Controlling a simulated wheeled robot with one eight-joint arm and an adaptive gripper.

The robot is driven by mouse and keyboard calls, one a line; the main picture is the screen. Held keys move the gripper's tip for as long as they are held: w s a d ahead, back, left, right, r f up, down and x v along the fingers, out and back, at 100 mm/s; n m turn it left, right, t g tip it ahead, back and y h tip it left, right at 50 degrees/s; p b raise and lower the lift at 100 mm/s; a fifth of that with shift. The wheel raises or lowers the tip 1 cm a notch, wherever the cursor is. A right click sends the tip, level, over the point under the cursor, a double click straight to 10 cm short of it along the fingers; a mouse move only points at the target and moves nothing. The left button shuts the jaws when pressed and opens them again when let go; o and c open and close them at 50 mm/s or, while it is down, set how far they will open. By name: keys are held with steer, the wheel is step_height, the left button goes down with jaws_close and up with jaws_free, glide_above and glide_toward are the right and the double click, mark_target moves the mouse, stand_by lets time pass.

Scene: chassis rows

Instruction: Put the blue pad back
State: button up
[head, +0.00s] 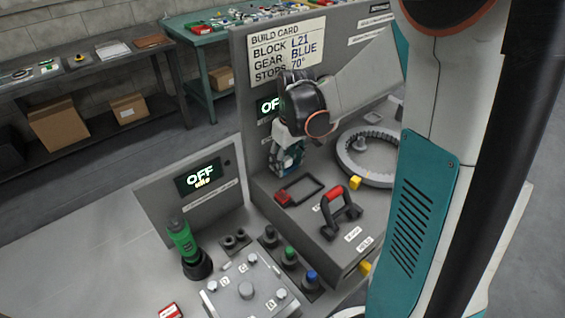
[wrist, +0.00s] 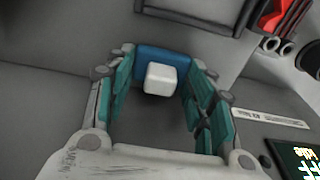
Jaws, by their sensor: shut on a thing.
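The blue pad (wrist: 163,62) carries a white block-shaped knob (wrist: 160,80) and sits between my fingertips in the wrist view. My gripper (wrist: 162,75) is shut on it, with teal-lined fingers on both sides. In the head view my gripper (head: 286,163) points down at the back left of the grey bench block (head: 292,215), beside the upright panel. Some blue shows between the fingers there, but most of the pad is hidden. I cannot tell whether the pad touches a surface. A dark rectangular frame (head: 305,189) lies just in front of my gripper; its edge shows in the wrist view (wrist: 196,14).
A black handle with a red top (head: 340,212) and a large grey ring (head: 372,155) stand right of my gripper. The build card (head: 287,52) is on the panel behind. A green tool (head: 184,240) and several buttons stand in front. Free bench surface lies at lower left.

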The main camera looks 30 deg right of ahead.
mark_target(290, 168)
steer(key=shift+w+a, duration=0.15)
steer(key=shift+s, duration=0.25)
steer(key=shift+w+f, duration=0.1)
steer(key=shift+f, duration=0.05)
steer(key=o, duration=1.1)
steer(key=shift+o, duration=0.2)
step_height(290, 168, up, 12)
steer(key=s+p, duration=0.1)
steer(key=p, duration=0.3)
steer(key=shift+s+d+r, duration=0.2)
steer(key=shift+s+d, duration=0.05)
